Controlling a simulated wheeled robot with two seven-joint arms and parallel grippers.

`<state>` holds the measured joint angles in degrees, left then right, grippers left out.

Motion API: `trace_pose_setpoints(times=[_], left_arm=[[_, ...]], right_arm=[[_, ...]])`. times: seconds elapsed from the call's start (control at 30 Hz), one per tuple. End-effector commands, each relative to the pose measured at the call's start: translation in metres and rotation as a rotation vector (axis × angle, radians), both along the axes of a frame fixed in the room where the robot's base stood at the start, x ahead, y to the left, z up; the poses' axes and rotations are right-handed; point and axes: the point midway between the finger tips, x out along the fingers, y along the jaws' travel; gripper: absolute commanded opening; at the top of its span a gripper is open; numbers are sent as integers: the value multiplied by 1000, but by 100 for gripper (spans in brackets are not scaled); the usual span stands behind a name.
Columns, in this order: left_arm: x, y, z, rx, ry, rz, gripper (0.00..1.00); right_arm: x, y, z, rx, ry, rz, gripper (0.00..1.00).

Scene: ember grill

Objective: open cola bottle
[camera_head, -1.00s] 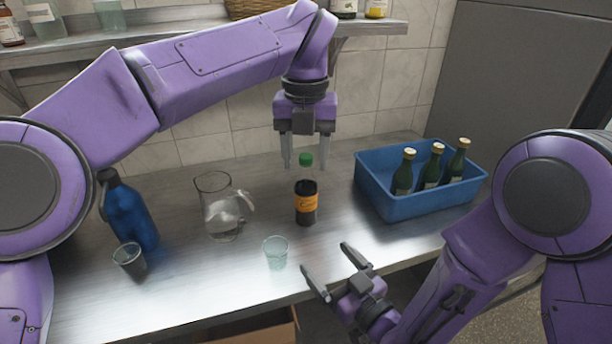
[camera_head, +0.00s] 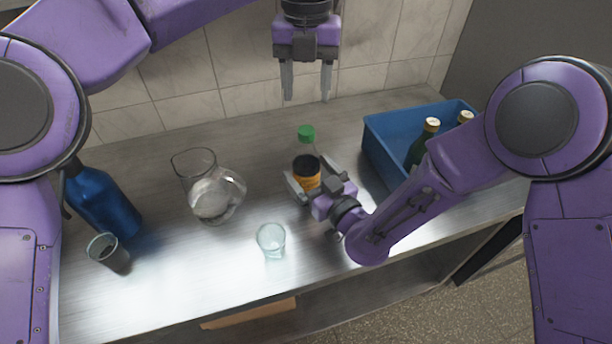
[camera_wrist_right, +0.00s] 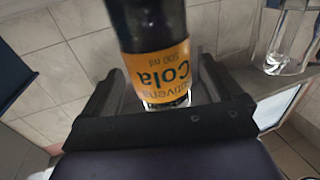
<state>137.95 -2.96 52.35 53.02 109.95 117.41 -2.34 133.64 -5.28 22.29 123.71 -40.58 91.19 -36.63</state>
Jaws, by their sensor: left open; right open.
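The cola bottle (camera_head: 306,172) stands upright on the metal counter, with a green cap (camera_head: 306,133) and an orange label. In the right wrist view the label (camera_wrist_right: 162,72) reads "Cola" and the bottle appears upside down between the fingers. My right gripper (camera_head: 308,190) is open around the bottle's lower body, one finger on each side; I cannot tell whether the fingers touch it. My left gripper (camera_head: 306,98) is open and empty, pointing down above the cap, with a clear gap to it.
A clear glass (camera_head: 271,240) stands close left of my right gripper. A blue crate (camera_head: 385,150) with green bottles is at the right, partly behind my right arm.

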Motion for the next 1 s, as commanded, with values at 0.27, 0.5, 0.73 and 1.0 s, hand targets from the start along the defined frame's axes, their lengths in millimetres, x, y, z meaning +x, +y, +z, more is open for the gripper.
trace_pose_setpoints(times=[0.27,0.5,0.73,1.0], left_arm=[[0,1,0,0,0,2,54],[0,1,0,0,0,2,54],[0,1,0,0,0,2,54],[0,1,0,0,0,-300,54]], right_arm=[[22,16,0,0,1,3,93],[23,16,0,0,1,3,87],[23,16,0,0,1,3,13],[23,16,0,0,1,3,0]])
